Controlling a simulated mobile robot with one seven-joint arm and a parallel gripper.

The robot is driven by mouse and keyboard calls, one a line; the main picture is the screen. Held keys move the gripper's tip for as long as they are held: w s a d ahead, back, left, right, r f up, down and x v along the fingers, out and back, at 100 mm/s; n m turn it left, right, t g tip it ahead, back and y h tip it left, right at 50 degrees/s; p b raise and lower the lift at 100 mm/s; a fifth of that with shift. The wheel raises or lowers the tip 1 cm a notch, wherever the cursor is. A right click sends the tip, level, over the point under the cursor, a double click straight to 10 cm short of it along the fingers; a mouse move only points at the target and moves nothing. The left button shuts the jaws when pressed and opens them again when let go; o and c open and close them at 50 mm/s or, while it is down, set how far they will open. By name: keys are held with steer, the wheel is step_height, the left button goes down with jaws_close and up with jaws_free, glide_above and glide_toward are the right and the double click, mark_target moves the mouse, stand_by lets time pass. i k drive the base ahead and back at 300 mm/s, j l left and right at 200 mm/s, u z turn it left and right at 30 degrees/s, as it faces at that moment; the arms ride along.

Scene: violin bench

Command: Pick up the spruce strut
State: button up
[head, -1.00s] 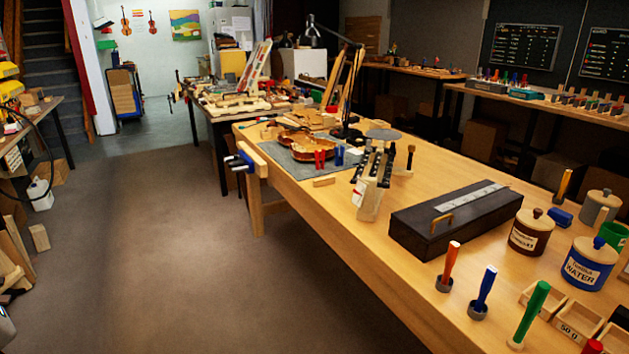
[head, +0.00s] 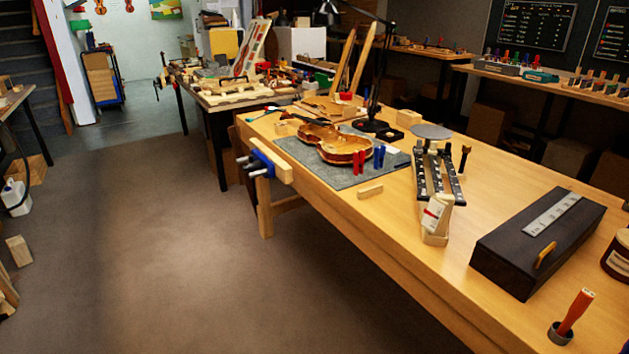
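A small pale wooden bar (head: 370,191), which looks like the spruce strut, lies flat on the workbench (head: 400,240). It is near the bench's front edge, just in front of the grey mat (head: 345,176) and apart from it. Nothing covers it. My gripper is not in the head view, so its state and its distance from the bar cannot be seen.
An open violin body (head: 335,146) and red (head: 359,163) and blue clamps (head: 379,156) are on the mat. A rack with a labelled white bottle (head: 437,212) stands right of the bar. A black case (head: 535,240) is further right. The floor (head: 210,260) before the bench is clear.

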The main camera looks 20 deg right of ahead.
mark_target(368, 191)
steer(key=i+j+u, duration=0.1)
steer(key=i+u, duration=0.2)
steer(key=i, duration=0.9)
steer(key=i+z, duration=0.45)
steer(key=i+j+z, duration=0.25)
steer(key=z, duration=0.2)
steer(key=i+j+z, duration=0.15)
steer(key=z, duration=0.25)
steer(key=i+j+z, duration=0.2)
steer(key=z, duration=0.25)
steer(key=i+j+z, duration=0.15)
steer(key=j+z, duration=0.25)
steer(key=i+j+z, duration=0.1)
steer(key=z, duration=0.3)
steer(key=j+z, duration=1)
steer(key=k+j, duration=0.05)
